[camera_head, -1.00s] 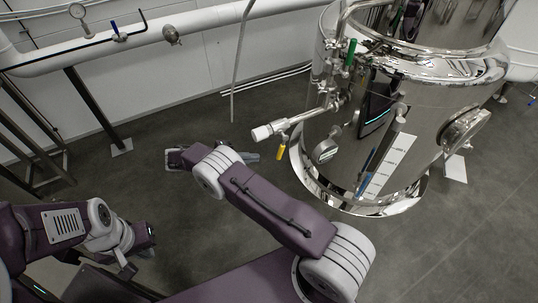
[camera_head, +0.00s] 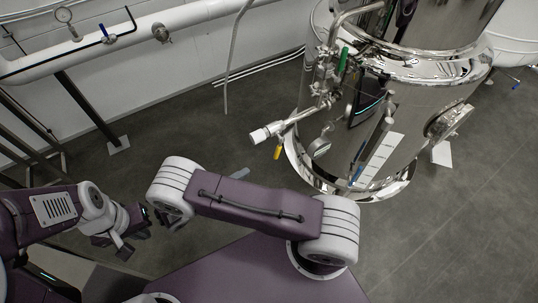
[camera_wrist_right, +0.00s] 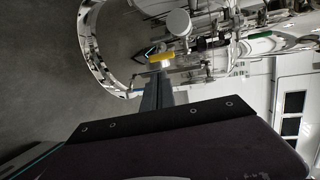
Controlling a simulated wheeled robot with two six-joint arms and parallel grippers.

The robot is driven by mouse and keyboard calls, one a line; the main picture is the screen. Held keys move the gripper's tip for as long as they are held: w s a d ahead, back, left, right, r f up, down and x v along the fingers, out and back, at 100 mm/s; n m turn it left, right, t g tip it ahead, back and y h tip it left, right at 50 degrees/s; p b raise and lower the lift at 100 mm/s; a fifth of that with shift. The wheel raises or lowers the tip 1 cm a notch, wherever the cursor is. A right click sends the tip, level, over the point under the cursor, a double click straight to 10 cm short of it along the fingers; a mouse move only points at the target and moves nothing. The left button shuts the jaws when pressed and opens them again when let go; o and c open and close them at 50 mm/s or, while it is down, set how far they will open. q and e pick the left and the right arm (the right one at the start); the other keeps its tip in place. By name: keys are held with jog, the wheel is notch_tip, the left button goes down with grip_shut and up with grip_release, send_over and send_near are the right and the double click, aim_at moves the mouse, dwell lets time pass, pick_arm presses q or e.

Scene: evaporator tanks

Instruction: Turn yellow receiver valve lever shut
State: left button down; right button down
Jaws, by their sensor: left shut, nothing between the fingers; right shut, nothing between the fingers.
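The yellow lever (camera_head: 278,152) hangs down from a valve on the steel pipe at the left of the receiver tank (camera_head: 400,110). In the right wrist view the yellow lever (camera_wrist_right: 162,58) lies just beyond my right fingertips. My right gripper (camera_wrist_right: 158,80) is shut and empty, pointing at the lever; contact cannot be told. In the head view my right gripper (camera_head: 240,173) is mostly hidden by my arm, and its grey tip shows left of and below the lever. My left gripper (camera_head: 123,250) is shut and empty at lower left, far from the valve.
A green-handled valve (camera_head: 343,62) stands above on the same pipework. A white-capped pipe end (camera_head: 260,136) sticks out left above the lever. A wall pipe with a blue handle (camera_head: 104,32) runs at the back. The floor (camera_head: 220,130) left of the tank is clear.

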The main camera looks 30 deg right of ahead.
aim_at(276, 156)
jog(key=b+x, duration=0.3)
jog(key=x, duration=0.8)
jog(key=shift+d+f, duration=0.2)
jog(key=shift+d, duration=0.15)
jog(key=shift+w+d, duration=0.25)
jog(key=shift+d, duration=0.3)
jog(key=shift+f, duration=0.1)
jog(key=shift+d+f+h+b, duration=0.25)
jog(key=shift+f+h+b, duration=0.2)
jog(key=shift+b, duration=0.25)
jog(key=shift+d+f+h, duration=0.1)
jog(key=shift+d+h, duration=0.2)
jog(key=shift+h, duration=0.05)
jog(key=shift+d, duration=0.25)
jog(key=shift+w+d, duration=0.1)
